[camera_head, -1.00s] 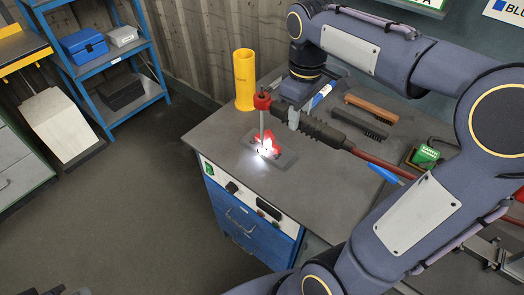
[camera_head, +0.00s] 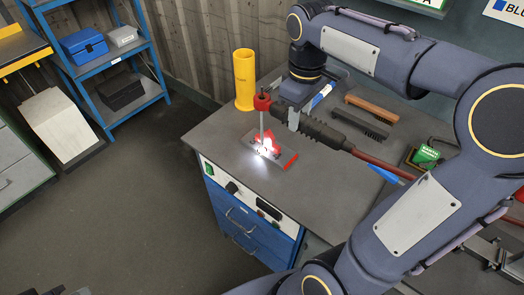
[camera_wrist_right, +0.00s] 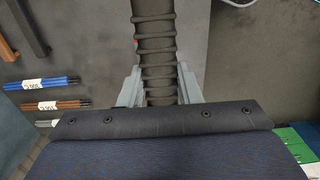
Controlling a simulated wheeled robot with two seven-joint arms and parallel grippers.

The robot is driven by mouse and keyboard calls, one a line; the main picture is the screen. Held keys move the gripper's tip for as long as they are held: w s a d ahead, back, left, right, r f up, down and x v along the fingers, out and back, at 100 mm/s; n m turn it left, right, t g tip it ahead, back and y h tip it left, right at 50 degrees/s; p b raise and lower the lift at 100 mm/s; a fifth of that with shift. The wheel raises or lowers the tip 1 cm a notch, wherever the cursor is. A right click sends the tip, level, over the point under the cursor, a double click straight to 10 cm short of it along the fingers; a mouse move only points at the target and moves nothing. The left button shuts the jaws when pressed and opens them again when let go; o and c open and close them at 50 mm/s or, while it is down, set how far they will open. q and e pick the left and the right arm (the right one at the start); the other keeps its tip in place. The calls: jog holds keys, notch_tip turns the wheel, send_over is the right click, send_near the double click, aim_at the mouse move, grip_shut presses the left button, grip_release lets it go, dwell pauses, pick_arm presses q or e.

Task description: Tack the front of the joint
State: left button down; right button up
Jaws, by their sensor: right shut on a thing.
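My right gripper (camera_head: 294,118) is shut on the black ribbed handle of an electrode holder (camera_head: 325,132). The ribbed handle also shows between the jaws in the right wrist view (camera_wrist_right: 155,45). The holder's red head (camera_head: 262,102) carries a thin upright rod (camera_head: 262,125). The rod's lower end meets a bright white glow at the joint on a grey plate (camera_head: 270,163). The glare hides the joint's detail. Red pieces (camera_head: 289,162) show around the glow and at the plate's right end. A dark shape at the bottom left edge may be my left gripper (camera_head: 50,291); its jaws cannot be made out.
A yellow cylinder (camera_head: 244,80) stands at the bench's back left. Brushes (camera_head: 371,108) lie behind the holder, and a red cable (camera_head: 382,166) runs right. A blue item (camera_head: 386,175) and a green box (camera_head: 426,155) lie at right. The bench's front left (camera_head: 215,135) is clear.

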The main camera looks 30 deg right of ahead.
jog(key=shift+r, duration=0.1)
dwell(0.4)
notch_tip(320, 180, up, 6)
jog(key=p, duration=0.6)
dwell(0.4)
notch_tip(320, 180, up, 3)
jog(key=p, duration=0.3)
dwell(0.3)
